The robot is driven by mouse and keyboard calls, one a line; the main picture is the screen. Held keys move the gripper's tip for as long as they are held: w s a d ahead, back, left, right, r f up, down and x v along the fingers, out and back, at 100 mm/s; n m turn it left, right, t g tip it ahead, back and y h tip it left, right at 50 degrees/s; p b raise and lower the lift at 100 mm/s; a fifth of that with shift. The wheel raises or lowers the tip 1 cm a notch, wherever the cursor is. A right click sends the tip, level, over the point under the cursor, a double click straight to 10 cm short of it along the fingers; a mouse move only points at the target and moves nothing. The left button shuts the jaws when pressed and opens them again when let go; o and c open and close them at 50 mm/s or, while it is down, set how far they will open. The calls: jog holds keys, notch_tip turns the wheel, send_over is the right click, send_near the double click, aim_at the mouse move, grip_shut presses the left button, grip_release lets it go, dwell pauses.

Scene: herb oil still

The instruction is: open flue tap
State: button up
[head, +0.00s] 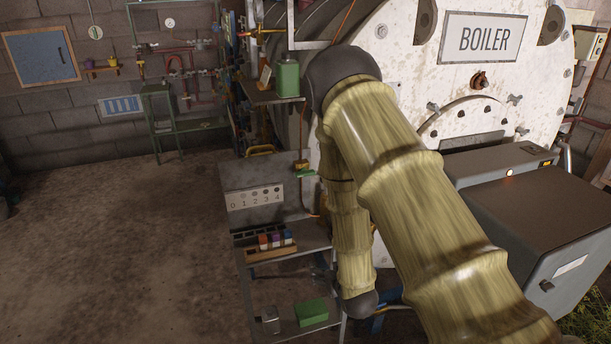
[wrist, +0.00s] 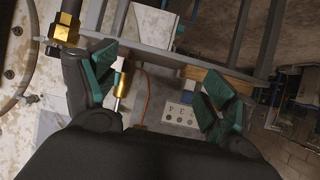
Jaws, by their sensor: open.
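I cannot tell for sure which part is the flue tap. In the wrist view a brass fitting (wrist: 64,28) sits at the upper left, beyond my left finger. A brass cylinder on a pale rod (wrist: 121,80) shows between the fingers, nearer the left one. My gripper (wrist: 158,86) is open, its teal fingers wide apart, with nothing visibly held. In the head view my arm's links cover part of the boiler (head: 411,38), and the gripper does not show.
A numbered panel (head: 255,197) stands left of my arm, above a rack with coloured blocks (head: 270,250). A green can (head: 287,78) stands on a shelf. A green box (head: 311,312) lies low down. A grey cabinet (head: 545,225) stands right. The floor at left is clear.

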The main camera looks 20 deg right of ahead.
aim_at(306, 174)
jog(key=w+r+t+y, duration=0.1)
jog(key=w+r+t, duration=0.2)
jog(key=w+r, duration=0.5)
jog(key=w+r+t, duration=0.3)
jog(key=w+r, duration=0.1)
jog(key=r, duration=0.7)
jog(key=shift+n, duration=0.4)
jog(key=w+p, duration=0.4)
jog(key=w, duration=0.6)
jog(key=shift+w+p, duration=0.25)
jog(key=shift+p, duration=0.05)
jog(key=c, duration=1)
